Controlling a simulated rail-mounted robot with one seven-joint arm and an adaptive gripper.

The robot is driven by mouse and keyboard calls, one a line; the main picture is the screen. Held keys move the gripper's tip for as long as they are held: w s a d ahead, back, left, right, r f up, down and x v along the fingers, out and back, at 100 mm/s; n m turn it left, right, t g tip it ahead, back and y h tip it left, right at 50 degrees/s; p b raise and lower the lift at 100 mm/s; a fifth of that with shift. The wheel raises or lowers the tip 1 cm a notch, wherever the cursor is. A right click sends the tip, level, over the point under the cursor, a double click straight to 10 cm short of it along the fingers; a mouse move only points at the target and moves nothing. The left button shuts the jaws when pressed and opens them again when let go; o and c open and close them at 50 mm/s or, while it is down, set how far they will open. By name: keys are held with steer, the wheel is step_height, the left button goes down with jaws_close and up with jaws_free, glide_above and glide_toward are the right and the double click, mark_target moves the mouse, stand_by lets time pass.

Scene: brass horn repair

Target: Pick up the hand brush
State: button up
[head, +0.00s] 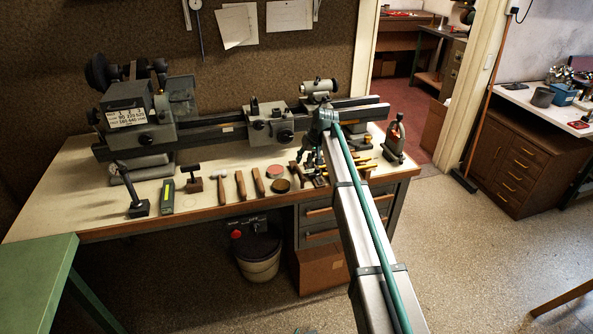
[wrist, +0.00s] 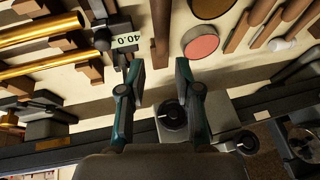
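My gripper (wrist: 160,72) is open and empty in the wrist view, its two teal fingers apart and pointing at the bench top. A narrow brown wooden piece (wrist: 160,36) lies in line with the gap, beyond the fingertips and apart from them. It could be the hand brush's handle, but its far end is cut off by the frame and no bristles show. In the head view my gripper (head: 304,158) is low over the right part of the bench, and my arm hides some of the things there. I cannot clearly identify the hand brush in either view.
A red round tin (wrist: 201,45) and a brown tin (wrist: 211,7) lie right of the fingers in the wrist view; brass tubes (wrist: 38,66) lie left. The lathe (head: 180,145) runs along the back of the bench (head: 85,202). Wooden-handled tools (head: 241,186) lie left of the tins.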

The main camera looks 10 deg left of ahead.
mark_target(298, 167)
steer(key=x, duration=0.3)
steer(key=shift+f+p, duration=0.1)
steer(key=shift+p, duration=0.25)
steer(key=shift+p+x, duration=1.4)
steer(key=shift+x, duration=1)
steer(key=shift+w+a+f, duration=0.1)
steer(key=shift+a+f, duration=0.15)
jaws_close()
